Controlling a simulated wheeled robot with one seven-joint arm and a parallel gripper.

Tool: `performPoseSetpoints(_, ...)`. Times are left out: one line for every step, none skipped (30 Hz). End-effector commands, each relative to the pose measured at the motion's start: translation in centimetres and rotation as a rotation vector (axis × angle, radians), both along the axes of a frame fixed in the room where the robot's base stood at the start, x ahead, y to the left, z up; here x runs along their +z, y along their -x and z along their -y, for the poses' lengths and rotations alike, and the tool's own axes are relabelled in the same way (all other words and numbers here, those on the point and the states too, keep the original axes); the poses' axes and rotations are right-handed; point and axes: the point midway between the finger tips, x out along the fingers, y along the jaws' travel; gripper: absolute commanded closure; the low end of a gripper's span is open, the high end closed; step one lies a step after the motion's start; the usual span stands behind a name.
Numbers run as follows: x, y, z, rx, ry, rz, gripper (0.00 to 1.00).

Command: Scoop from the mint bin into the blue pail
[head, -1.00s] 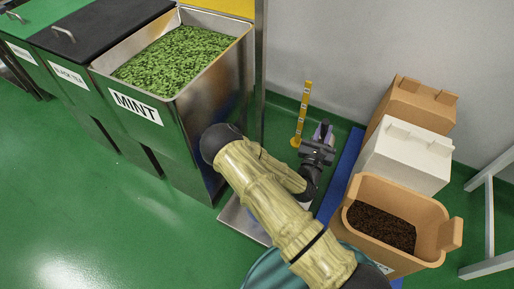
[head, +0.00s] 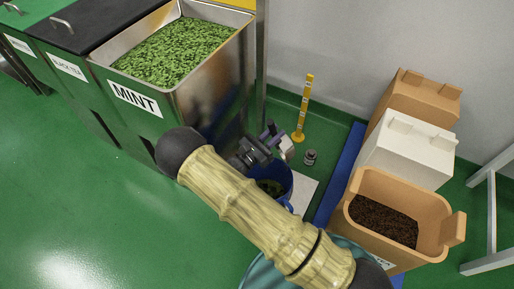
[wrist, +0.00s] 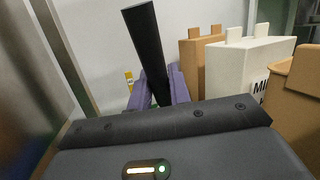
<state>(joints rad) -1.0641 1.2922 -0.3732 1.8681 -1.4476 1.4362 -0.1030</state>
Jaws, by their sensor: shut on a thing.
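The mint bin (head: 205,85) is an open metal bin at the upper left, labelled MINT and filled with green leaf (head: 180,50). The blue pail (head: 284,178) stands on the floor to its right, partly hidden by my arm; some green leaf shows inside. My gripper (head: 272,134) is above the pail's far rim. In the wrist view, its purple fingers (wrist: 160,92) are shut on the black handle of the scoop (wrist: 148,45). A small pale part by the fingers in the head view may be the scoop's pan; its contents cannot be made out.
A yellow post (head: 302,108) and a small metal weight (head: 310,157) stand behind the pail, near a pale plate (head: 304,190). A white box (head: 405,158) and tan boxes line the right, the nearest tan one (head: 350,190) holding dark tea. A black-lidded bin (head: 95,25) adjoins the mint bin.

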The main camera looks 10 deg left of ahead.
Motion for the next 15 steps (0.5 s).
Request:
performPoseSetpoints(-0.7, 0.8, -1.5, -0.032, -0.004, 0.002, 1.00)
performPoseSetpoints(-1.1, 1.3, -2.2, -0.056, -0.004, 0.001, 1.00)
performPoseSetpoints(-1.5, 2.0, -3.0, -0.083, -0.002, -0.001, 1.00)
performPoseSetpoints(-1.7, 2.4, -3.5, -0.100, -0.001, 0.000, 1.00)
performPoseSetpoints(-2.0, 2.8, -4.0, -0.117, -0.002, 0.000, 1.00)
performPoseSetpoints(-2.2, 3.3, -4.4, -0.134, -0.001, 0.000, 1.00)
performPoseSetpoints(-2.3, 3.6, -4.7, -0.145, 0.000, 0.000, 1.00)
performPoseSetpoints(-2.4, 3.8, -4.9, -0.152, 0.001, -0.001, 1.00)
performPoseSetpoints(-2.5, 3.9, -5.1, -0.160, 0.000, -0.001, 1.00)
performPoseSetpoints(-2.5, 4.0, -5.2, -0.164, 0.000, -0.001, 1.00)
performPoseSetpoints(-2.6, 4.0, -5.2, -0.165, 0.001, -0.002, 1.00)
performPoseSetpoints(-2.5, 4.1, -5.2, -0.165, 0.002, -0.001, 1.00)
performPoseSetpoints(-2.5, 4.1, -5.2, -0.165, 0.002, -0.001, 1.00)
performPoseSetpoints(-2.5, 4.1, -5.2, -0.164, 0.002, -0.001, 1.00)
performPoseSetpoints(-2.5, 4.1, -5.2, -0.164, 0.002, -0.001, 1.00)
